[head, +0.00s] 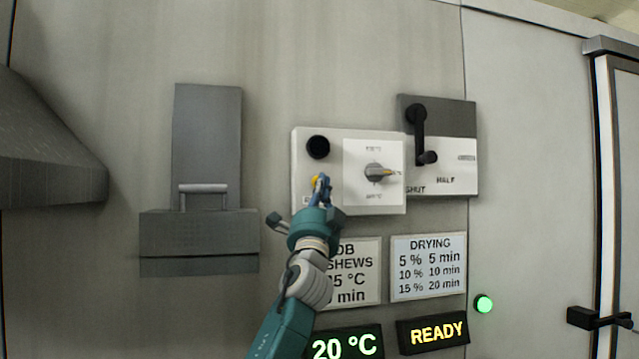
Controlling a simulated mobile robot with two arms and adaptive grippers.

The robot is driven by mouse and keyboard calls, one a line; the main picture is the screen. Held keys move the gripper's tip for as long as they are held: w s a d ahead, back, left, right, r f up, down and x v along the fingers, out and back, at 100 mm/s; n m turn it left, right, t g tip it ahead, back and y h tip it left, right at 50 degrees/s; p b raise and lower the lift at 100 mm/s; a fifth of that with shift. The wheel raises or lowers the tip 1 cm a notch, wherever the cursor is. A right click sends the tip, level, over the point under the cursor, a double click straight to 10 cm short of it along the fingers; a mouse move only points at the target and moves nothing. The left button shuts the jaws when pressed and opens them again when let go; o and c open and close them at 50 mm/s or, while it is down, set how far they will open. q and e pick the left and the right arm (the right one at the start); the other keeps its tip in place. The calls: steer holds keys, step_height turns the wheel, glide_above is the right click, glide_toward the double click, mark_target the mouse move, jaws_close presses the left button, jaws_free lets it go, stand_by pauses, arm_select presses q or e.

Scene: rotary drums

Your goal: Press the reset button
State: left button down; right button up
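A white control panel (300,165) is on the grey wall. A small yellow part (316,182), possibly a button, shows below the black button, mostly covered by my gripper. Its label is hidden, so I cannot read which button is reset. My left gripper (322,184) reaches up from below, its fingers close together, with the tips over the yellow part. I cannot tell whether they touch it. My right gripper is not in view.
A lever (420,135) on a grey and white plate is right of the panel. Below are two sign cards, a green "20 °C" display (345,346), a "READY" display (432,334) and a lit green lamp (484,304). A grey hatch (200,240) and hood (45,150) stand left.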

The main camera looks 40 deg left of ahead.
arm_select(q)
steer(key=shift+s+d+f, duration=0.1)
steer(key=shift+s+d, duration=0.35)
steer(key=shift+d, duration=0.05)
steer(key=s+d, duration=0.3)
steer(key=shift+s+d+p, duration=0.1)
steer(key=shift+d+p, duration=0.25)
steer(key=shift+d, duration=0.05)
stand_by(0.9)
